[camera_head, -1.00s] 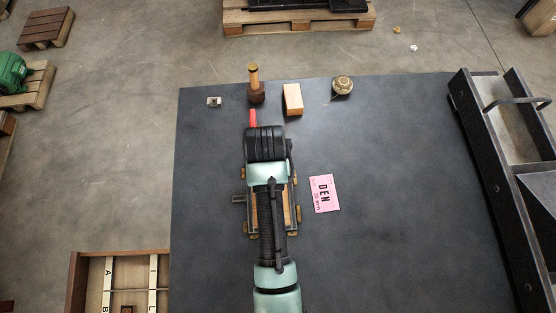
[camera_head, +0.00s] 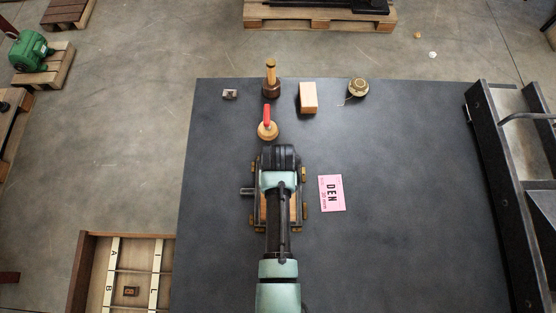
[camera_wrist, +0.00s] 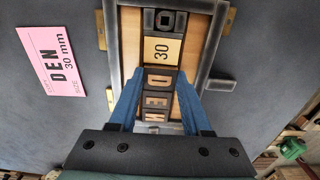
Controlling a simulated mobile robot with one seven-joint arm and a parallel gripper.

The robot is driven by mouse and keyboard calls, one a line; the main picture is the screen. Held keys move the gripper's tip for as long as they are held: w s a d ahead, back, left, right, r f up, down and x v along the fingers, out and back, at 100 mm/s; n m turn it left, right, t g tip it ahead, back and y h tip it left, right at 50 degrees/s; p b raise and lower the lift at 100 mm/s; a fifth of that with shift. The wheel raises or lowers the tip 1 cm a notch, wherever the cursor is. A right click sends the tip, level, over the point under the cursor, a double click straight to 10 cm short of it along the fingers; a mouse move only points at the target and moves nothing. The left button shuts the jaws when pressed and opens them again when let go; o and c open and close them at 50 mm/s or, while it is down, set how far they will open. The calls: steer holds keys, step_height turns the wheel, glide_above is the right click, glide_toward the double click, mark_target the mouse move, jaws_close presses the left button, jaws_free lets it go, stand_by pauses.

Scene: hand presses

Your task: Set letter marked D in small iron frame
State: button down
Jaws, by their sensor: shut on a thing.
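The small iron frame (camera_wrist: 213,42) lies flat on the dark table; in the head view my arm covers much of it, but its edge (camera_head: 302,205) shows. In the wrist view a dark letter block marked D (camera_wrist: 157,83) lies inside the frame, in line with blocks marked E (camera_wrist: 155,102) and N (camera_wrist: 152,118). A wooden block marked 30 (camera_wrist: 162,50) and a dark block with a square hole (camera_wrist: 165,20) lie beyond D. My gripper (camera_wrist: 159,77) has its blue fingers inside the frame, shut on the D block from both sides. Its lower face is hidden.
A pink card reading DEN 30 mm (camera_head: 332,193) lies right of the frame. A red-handled tool (camera_head: 267,128), a wooden-handled tool (camera_head: 271,80), a wooden block (camera_head: 308,98) and a brass tin (camera_head: 357,88) stand farther back. A letter case (camera_head: 122,270) is at lower left.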

steer(key=shift+s+d+f+b, duration=0.1)
steer(key=shift+s+f+b, duration=0.3)
steer(key=shift+f, duration=0.3)
steer(key=shift+c, duration=1.8)
jaws_free()
steer(key=shift+s, duration=0.1)
steer(key=shift+w+r+p, duration=0.25)
steer(key=shift+r+p, duration=0.2)
steer(key=shift+r, duration=0.25)
step_height(320, 180, up, 12)
steer(key=w+r+t, duration=0.8)
steer(key=w+r, duration=0.7)
steer(key=r, duration=0.1)
steer(key=w+r+t, duration=0.4)
steer(key=r+t, duration=0.2)
steer(key=r, duration=1)
step_height(320, 180, up, 17)
steer(key=s+t, duration=0.2)
steer(key=t, duration=0.4)
steer(key=s+r+t, duration=0.7)
steer(key=s+r, duration=0.5)
steer(key=r, duration=0.5)
steer(key=shift+s+b, duration=0.3)
